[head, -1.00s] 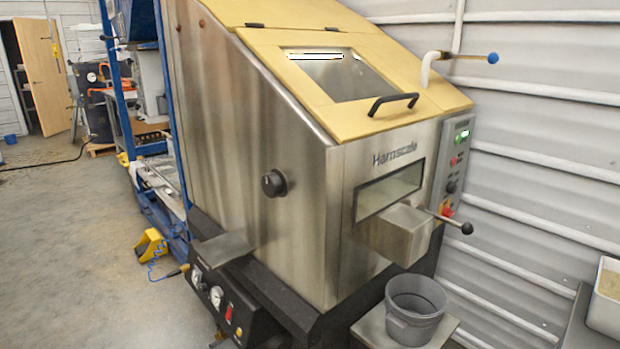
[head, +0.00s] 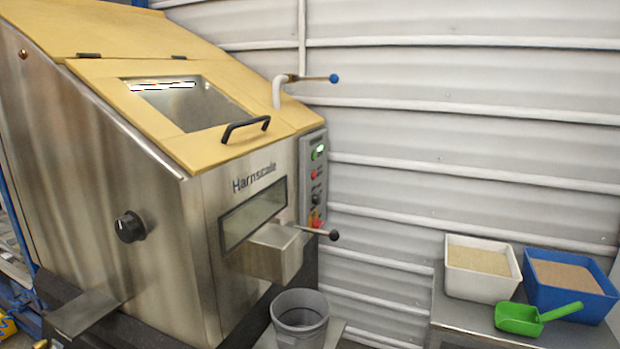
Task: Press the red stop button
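A grey control panel (head: 313,187) sits on the right side of the steel hopper machine (head: 165,190). A small red button (head: 313,174) is on the panel, below a green button (head: 314,155). A dark knob (head: 316,199) is lower down. A larger red knob on yellow (head: 317,221) is at the panel's bottom, near the ball-ended lever. The labels are too small to read. Neither of my grippers is in view.
A black-ball lever (head: 333,235) sticks out beside the spout (head: 272,252). A grey bucket (head: 300,322) stands below. At right, a bench (head: 455,320) holds a white tub (head: 482,283), blue tub (head: 595,300) and green scoop (head: 520,319). A blue-handled valve (head: 325,78) is above.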

